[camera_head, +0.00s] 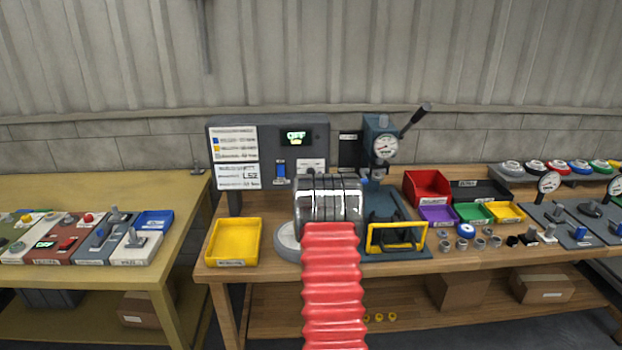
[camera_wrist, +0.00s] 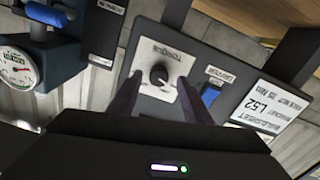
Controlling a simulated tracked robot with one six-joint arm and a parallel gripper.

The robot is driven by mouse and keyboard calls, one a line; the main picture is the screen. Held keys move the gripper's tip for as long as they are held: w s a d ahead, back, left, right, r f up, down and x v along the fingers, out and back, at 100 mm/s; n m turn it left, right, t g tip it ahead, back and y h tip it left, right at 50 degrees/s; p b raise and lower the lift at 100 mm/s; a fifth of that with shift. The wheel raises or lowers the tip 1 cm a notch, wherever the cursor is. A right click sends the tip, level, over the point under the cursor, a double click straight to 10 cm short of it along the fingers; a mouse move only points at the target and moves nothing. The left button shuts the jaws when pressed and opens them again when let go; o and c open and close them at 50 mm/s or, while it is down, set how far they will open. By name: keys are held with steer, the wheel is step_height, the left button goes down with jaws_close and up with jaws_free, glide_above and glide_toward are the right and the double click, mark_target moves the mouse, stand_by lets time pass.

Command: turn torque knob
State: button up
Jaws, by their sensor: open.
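The black torque knob (camera_wrist: 159,74) sits on a white plate (camera_wrist: 170,58) on the grey control panel (camera_wrist: 210,50). Its white pointer mark shows in the wrist view. The two dark fingers of my gripper (camera_wrist: 160,80) are open, one on each side of the knob, with gaps visible between them and it. I cannot tell how far the tips are from the panel. In the head view the panel (camera_head: 320,135) stands at the back of the bench, its green display reading OFF. My arm hides the knob and gripper there; only the top of the white plate (camera_head: 311,164) shows.
A blue switch (camera_head: 281,172) is beside the knob, also in the wrist view (camera_wrist: 210,95). A gauge press (camera_head: 382,145) with a lever stands right of the panel. A yellow tray (camera_head: 234,242) is at the front left, and coloured bins (camera_head: 428,187) are at right.

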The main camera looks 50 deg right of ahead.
steer(key=shift+x, duration=1.1)
steer(key=shift+c, duration=0.7)
steer(key=c, duration=0.9)
